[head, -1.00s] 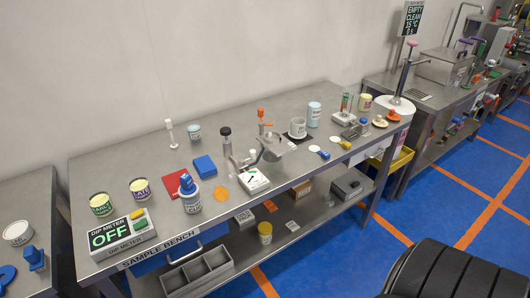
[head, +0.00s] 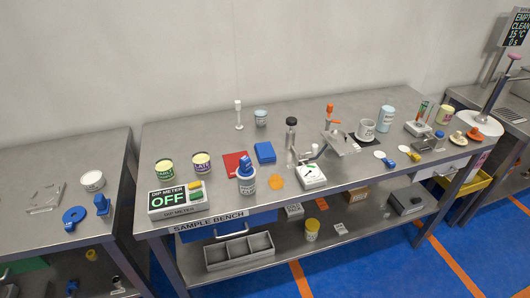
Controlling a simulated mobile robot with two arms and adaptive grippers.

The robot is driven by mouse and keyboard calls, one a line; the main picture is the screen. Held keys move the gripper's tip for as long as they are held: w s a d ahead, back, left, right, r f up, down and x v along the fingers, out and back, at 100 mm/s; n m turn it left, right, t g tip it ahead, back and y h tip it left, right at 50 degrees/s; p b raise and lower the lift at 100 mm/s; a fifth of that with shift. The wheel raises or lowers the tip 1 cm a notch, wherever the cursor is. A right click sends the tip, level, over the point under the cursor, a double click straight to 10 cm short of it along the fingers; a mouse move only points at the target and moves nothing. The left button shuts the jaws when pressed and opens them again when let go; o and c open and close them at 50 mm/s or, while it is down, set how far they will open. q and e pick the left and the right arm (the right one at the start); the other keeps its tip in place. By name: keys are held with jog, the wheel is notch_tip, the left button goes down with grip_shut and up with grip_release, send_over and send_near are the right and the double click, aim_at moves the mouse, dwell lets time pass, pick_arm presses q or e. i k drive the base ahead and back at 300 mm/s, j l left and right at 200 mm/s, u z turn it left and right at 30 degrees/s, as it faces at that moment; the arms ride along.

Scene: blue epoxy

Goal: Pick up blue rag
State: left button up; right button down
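A thick blue square (head: 264,152), which looks like the folded blue rag, lies flat on the sample bench (head: 330,107) in the head view. It is right of a flat red sheet (head: 234,162) and behind a blue-topped bottle (head: 247,176). An orange flat patch (head: 276,182) lies in front of it. The blue square's top is uncovered. Neither of my grippers is in view.
A white box (head: 312,176) and a tall dark-topped stand (head: 291,140) are right of the blue square. Two labelled tins (head: 165,169) and the dip meter (head: 177,200) reading OFF stand left. Another bench (head: 60,165) is at left.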

aim_at(265, 152)
jog(key=u, duration=0.55)
jog(key=i+l+u, duration=0.1)
jog(key=l+u, duration=0.9)
